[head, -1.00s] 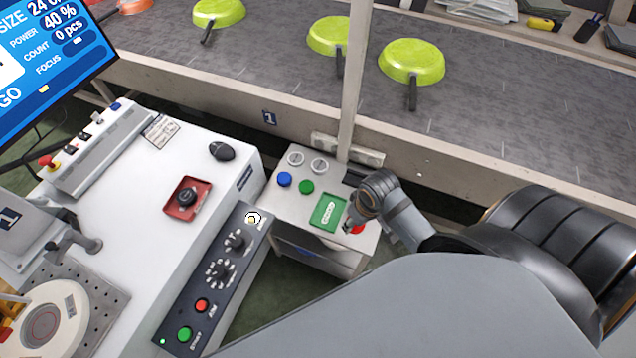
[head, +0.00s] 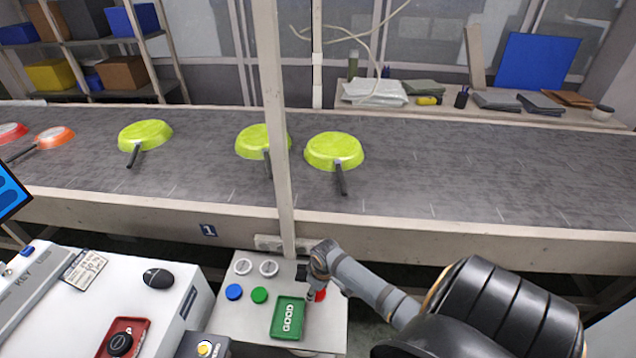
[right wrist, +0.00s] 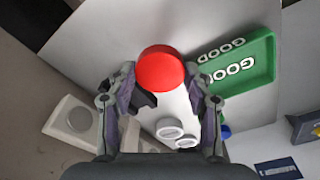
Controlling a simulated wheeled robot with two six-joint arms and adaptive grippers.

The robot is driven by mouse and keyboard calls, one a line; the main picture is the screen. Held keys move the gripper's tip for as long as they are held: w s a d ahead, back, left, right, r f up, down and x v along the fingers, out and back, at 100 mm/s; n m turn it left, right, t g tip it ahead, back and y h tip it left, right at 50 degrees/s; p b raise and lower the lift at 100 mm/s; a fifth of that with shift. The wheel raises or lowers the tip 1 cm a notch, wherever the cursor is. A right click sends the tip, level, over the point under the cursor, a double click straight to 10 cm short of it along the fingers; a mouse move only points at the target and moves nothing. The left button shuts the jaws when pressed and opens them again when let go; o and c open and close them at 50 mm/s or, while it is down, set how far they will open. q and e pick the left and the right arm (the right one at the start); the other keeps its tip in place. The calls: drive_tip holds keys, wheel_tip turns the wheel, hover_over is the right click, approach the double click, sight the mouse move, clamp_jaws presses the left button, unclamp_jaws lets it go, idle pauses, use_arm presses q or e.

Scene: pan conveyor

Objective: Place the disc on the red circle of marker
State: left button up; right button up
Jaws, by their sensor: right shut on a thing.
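My right gripper (head: 312,292) is at the right side of the small white console. My left gripper is not in view.
A green GOOD tray (head: 275,330), a blue button (head: 234,292) and a green button (head: 259,295) are on the console (head: 232,322). Behind it runs the conveyor (head: 420,185) with upturned green pans (head: 334,150). A post (head: 275,120) stands between.

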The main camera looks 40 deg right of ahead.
sight(318, 294)
drive_tip(key=shift+w+d+f, duration=0.15)
drive_tip(key=shift+f, duration=0.15)
drive_tip(key=shift+f+b, duration=0.3)
drive_tip(key=shift+f, duration=1.2)
drive_tip(key=o, duration=1.1)
drive_tip(key=shift+f, duration=0.1)
drive_tip(key=shift+c, duration=0.2)
